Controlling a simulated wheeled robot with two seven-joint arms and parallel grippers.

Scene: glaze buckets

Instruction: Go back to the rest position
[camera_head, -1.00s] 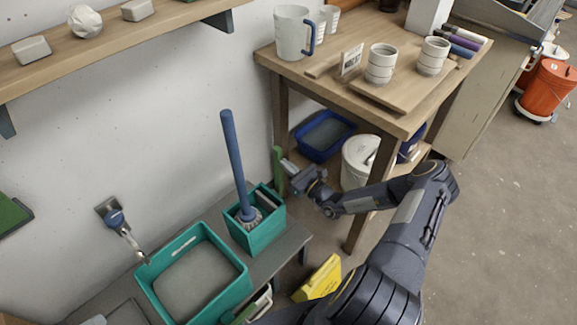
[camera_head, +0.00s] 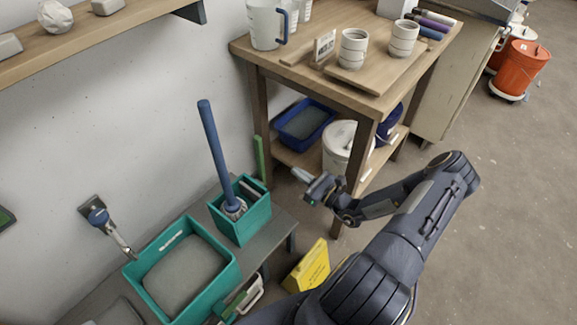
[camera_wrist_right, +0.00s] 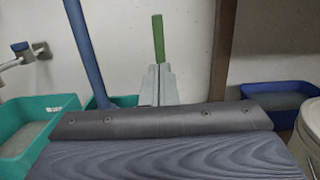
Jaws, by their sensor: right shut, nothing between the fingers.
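My right gripper (camera_head: 300,175) is shut and empty, in the air between the small teal bin and the wooden table. Its light grey fingers also show closed together in the right wrist view (camera_wrist_right: 158,85). My right arm comes in from the lower right, bent at the elbow. In the head view the gripper is apart from the green upright strip (camera_head: 259,158) near the wall. In the wrist view that strip (camera_wrist_right: 158,38) appears behind the fingertips. My left gripper is in neither view.
A wooden table (camera_head: 330,85) holds a pitcher (camera_head: 264,24) and cups, with a blue basin (camera_head: 305,122) and white bucket (camera_head: 340,146) below. Teal bins (camera_head: 222,265), one holding a blue-handled brush (camera_head: 213,145), stand left. A yellow sign (camera_head: 308,266) is low. Floor at right is open.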

